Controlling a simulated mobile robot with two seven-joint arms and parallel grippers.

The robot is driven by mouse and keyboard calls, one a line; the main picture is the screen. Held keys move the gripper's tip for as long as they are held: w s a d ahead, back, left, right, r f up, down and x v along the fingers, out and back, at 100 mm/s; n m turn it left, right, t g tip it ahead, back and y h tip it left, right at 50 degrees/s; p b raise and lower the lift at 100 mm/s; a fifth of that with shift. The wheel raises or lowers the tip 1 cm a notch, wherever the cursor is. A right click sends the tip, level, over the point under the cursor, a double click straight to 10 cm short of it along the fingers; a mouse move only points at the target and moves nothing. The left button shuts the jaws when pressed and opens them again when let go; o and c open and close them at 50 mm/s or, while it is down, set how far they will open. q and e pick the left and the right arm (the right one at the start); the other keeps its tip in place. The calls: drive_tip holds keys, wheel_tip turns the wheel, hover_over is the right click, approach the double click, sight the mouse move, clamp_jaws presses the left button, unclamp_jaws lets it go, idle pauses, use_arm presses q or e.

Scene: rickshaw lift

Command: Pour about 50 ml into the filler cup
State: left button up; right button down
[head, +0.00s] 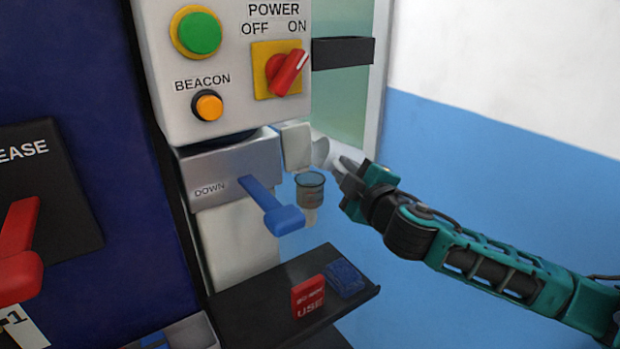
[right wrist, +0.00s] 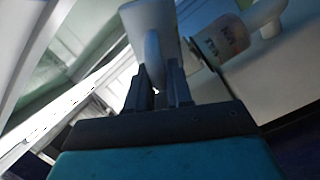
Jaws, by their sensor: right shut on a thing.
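The filler cup (head: 310,190) is a small see-through cup with a bluish rim, beside the blue DOWN lever. A cup with red marking (right wrist: 226,40), which looks like the same cup, shows at the upper right in the right wrist view. My right gripper (head: 345,168) is shut on a white container (head: 321,151), just above and right of the cup. The container also shows between the fingers in the right wrist view (right wrist: 150,25). Its mouth and contents are hidden, and I cannot tell whether liquid flows. My left gripper is not in view.
A grey control box (head: 232,105) with a green button, an orange BEACON button and a red POWER switch stands above. The blue lever (head: 270,207) juts out left of the cup. A dark shelf (head: 255,310) below holds a red block (head: 308,297) and a blue item (head: 347,278).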

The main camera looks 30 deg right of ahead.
drive_tip(key=r+m, duration=0.1)
drive_tip(key=m+p, duration=0.1)
drive_tip(key=m, duration=0.1)
drive_tip(key=shift+d+r+p, duration=0.15)
drive_tip(key=shift+r+p, duration=0.15)
drive_tip(key=shift+r, duration=0.1)
drive_tip(key=shift+d+f+m+y, duration=0.2)
drive_tip(key=shift+m+y, duration=0.1)
drive_tip(key=shift+m, duration=0.3)
drive_tip(key=shift+d+f+m, duration=0.1)
drive_tip(key=shift+f+m, duration=0.2)
drive_tip(key=shift+m, duration=0.2)
drive_tip(key=f+m, duration=0.1)
drive_tip(key=d+m+b, duration=0.1)
drive_tip(key=d+f, duration=0.1)
drive_tip(key=shift+s+f+m+b, duration=0.25)
drive_tip(key=shift+f+m+b, duration=0.05)
drive_tip(key=shift+m, duration=0.1)
drive_tip(key=d+m, duration=0.1)
drive_tip(key=d+m+p, duration=0.1)
drive_tip(key=m, duration=0.1)
drive_tip(key=d+m+y+p, duration=0.1)
drive_tip(key=shift+s+f+m+t, duration=0.25)
drive_tip(key=shift+f+m+t, duration=0.05)
